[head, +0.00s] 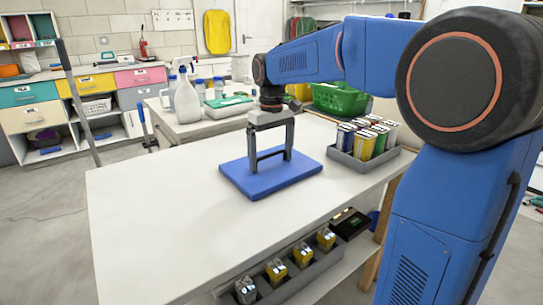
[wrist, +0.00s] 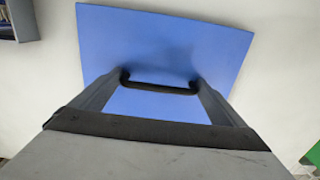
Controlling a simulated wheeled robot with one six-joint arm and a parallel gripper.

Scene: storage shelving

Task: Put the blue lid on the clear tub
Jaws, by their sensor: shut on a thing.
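The blue lid (head: 257,184) is a flat blue slab on or just above the white table; I cannot tell whether it touches the tabletop. It also fills the upper middle of the wrist view (wrist: 165,40). My gripper (head: 270,161) points down over it, its two grey fingers at the ends of the lid's dark bar handle (wrist: 160,88). My gripper is shut on this handle. I cannot make out the clear tub in either view.
A grey tray (head: 362,165) of several cartons stands right of the lid. The white tabletop (head: 150,215) is clear to the left and front. A lower shelf holds a grey bin (head: 285,288) with several bottles. A spray bottle (head: 187,100) and green basket (head: 340,100) stand behind.

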